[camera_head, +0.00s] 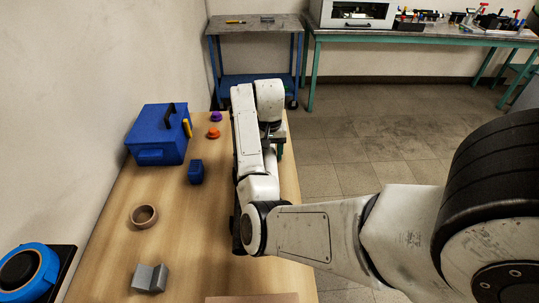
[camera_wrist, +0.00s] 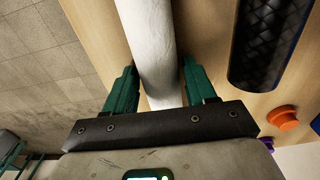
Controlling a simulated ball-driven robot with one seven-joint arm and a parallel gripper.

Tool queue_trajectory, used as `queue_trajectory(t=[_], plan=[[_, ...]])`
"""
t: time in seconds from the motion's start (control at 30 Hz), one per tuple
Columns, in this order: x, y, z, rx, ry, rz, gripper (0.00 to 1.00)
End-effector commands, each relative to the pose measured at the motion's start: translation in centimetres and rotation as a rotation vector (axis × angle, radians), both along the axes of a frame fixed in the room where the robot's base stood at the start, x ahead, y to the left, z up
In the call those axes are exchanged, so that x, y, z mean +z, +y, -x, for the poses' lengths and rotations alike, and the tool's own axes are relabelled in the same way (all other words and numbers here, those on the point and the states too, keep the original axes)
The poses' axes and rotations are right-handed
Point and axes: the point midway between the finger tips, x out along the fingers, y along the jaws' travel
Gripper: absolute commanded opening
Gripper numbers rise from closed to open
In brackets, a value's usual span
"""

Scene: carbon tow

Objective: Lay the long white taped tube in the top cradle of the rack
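The long white tube (camera_wrist: 152,45) runs down the wrist view from the top edge and passes between the two green fingers of my gripper (camera_wrist: 160,75). The fingertips are close to both sides of the tube; I cannot tell whether they press on it or stand slightly apart. Its lower end is hidden behind the dark gripper bar. In the head view my arm covers the tube, and only a bit of green finger shows at my gripper (camera_head: 280,150). I cannot make out the rack or its top cradle in either view.
A black woven cylinder (camera_wrist: 265,40) is right of the tube in the wrist view.

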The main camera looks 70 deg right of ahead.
Motion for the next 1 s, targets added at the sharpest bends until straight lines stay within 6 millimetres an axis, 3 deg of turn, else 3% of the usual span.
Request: queue_trajectory(t=[0.07,0.53,1.0], plan=[[0.0,0.0,0.0,0.0,0.0,0.0,0.47],[0.0,0.0,0.0,0.0,0.0,0.0,0.02],[1.2,-0.1,0.0,0.0,-0.002,0.004,0.0]])
